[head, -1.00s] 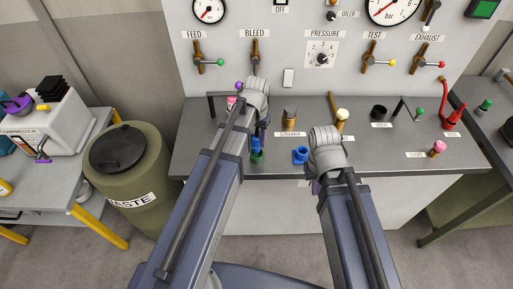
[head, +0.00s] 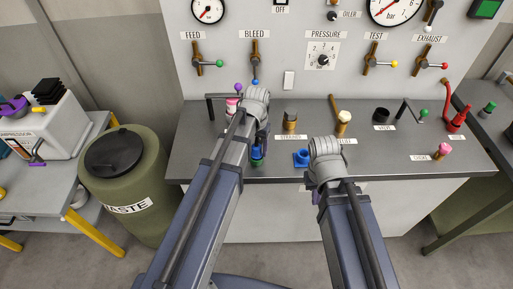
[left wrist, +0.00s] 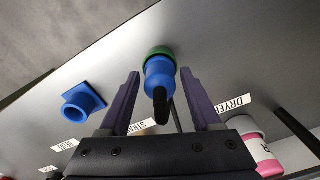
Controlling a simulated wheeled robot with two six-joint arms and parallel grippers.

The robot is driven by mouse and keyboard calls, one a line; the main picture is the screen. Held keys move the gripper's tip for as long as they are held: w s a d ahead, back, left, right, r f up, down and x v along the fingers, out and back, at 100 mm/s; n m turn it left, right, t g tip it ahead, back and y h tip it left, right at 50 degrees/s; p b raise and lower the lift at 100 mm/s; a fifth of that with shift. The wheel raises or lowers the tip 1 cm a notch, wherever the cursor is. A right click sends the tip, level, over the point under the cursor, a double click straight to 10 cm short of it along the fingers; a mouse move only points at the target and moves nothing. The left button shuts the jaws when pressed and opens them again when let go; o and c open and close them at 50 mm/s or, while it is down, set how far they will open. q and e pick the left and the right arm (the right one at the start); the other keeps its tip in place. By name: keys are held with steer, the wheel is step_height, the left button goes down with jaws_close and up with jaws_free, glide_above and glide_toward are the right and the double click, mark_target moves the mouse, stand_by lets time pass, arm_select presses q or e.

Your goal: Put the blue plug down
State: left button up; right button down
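The blue plug (left wrist: 160,77) sits in a green ring (left wrist: 160,52) on the bench top, with a black stem pointing toward the wrist camera. In the head view the blue plug (head: 257,151) shows near the front bench edge, partly behind my left wrist. My left gripper (left wrist: 160,78) is open, its two purple fingers on either side of the plug with a gap on each side. In the head view my left gripper (head: 261,141) is mostly hidden by its wrist. My right gripper (head: 316,193) is near the front bench edge, mostly hidden behind its wrist; its opening cannot be seen.
A blue square-based socket (head: 302,157) stands right of the plug; it also shows in the left wrist view (left wrist: 82,102). A pink-and-white part (head: 232,106) stands behind my left wrist. A brass strainer (head: 290,120) and several fittings stand further back and right.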

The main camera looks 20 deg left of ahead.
arm_select(q)
steer(key=shift+o, duration=0.4)
steer(key=shift+r, duration=0.15)
step_height(320, 180, up, 12)
steer(key=p, duration=1.2)
steer(key=s+d+m+y, duration=0.1)
steer(key=s+d+m, duration=0.1)
steer(key=s+d, duration=0.8)
steer(key=s, duration=0.4)
steer(key=shift+s+d, duration=0.15)
steer(key=shift+d, duration=0.1)
step_height(320, 180, down, 10)
steer(key=b, duration=1)
steer(key=shift+m, duration=0.3)
